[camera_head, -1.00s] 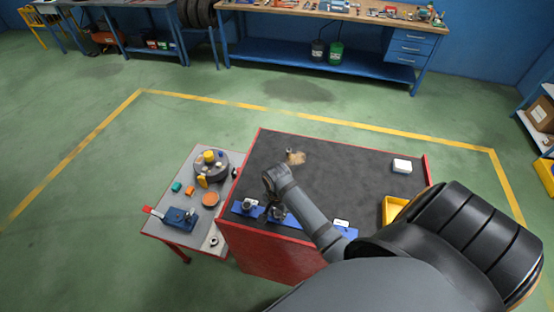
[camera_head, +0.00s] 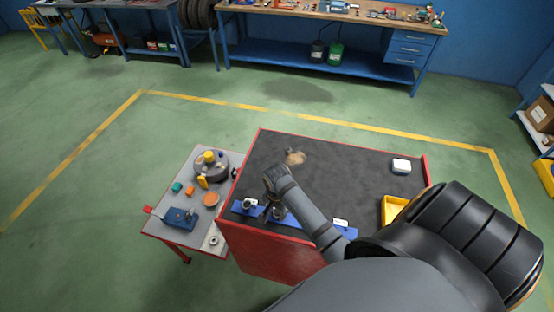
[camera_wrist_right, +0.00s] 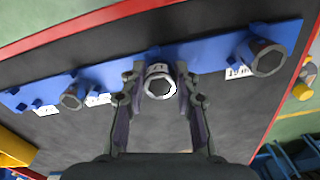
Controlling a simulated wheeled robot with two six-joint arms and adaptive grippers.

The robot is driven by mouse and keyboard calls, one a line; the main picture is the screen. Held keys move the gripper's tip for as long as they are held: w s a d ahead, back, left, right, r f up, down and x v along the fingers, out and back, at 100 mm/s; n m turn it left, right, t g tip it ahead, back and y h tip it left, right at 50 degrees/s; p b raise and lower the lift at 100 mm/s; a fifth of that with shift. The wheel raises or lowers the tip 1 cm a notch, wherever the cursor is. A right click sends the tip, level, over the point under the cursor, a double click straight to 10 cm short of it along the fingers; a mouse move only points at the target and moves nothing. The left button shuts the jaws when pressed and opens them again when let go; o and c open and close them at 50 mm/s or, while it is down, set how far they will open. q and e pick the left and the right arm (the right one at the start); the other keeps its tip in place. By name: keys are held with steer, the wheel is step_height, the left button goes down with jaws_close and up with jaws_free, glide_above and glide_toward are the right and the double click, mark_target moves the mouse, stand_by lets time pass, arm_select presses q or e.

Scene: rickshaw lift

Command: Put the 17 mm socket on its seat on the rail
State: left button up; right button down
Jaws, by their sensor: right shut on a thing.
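My right gripper (camera_head: 271,210) is low over the blue rail (camera_head: 294,222) near the cart's front edge. In the right wrist view the gripper (camera_wrist_right: 159,92) is shut on a silver socket (camera_wrist_right: 160,87), with a finger on each side. The socket's open end faces the camera, and it is at the middle of the rail (camera_wrist_right: 215,65). I cannot tell whether it rests on a seat, because its lower end is hidden. Its size mark is too small to read. My left gripper is not in view.
A larger socket (camera_wrist_right: 266,59) stands on the rail to the right of the held one, and a smaller socket (camera_wrist_right: 71,99) stands to the left. A yellow bin (camera_head: 394,209) and a white box (camera_head: 401,166) are on the cart. The dark cart top is mostly clear.

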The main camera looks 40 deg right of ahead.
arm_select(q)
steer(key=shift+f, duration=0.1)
arm_select(e)
steer(key=shift+s+a+f, duration=0.1)
steer(key=shift+s+f, duration=0.4)
steer(key=shift+f, duration=0.05)
steer(key=c, duration=1.3)
jaws_free()
steer(key=o, duration=0.3)
steer(key=shift+w+f, duration=0.1)
steer(key=shift+w, duration=0.05)
steer(key=shift+o, duration=0.4)
steer(key=shift+w+f, duration=0.1)
steer(key=shift+w, duration=0.2)
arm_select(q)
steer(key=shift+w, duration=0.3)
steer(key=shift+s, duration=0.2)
arm_select(e)
steer(key=shift+s+r, duration=0.15)
steer(key=shift+r, duration=0.15)
steer(key=o, duration=0.6)
steer(key=shift+w, duration=0.2)
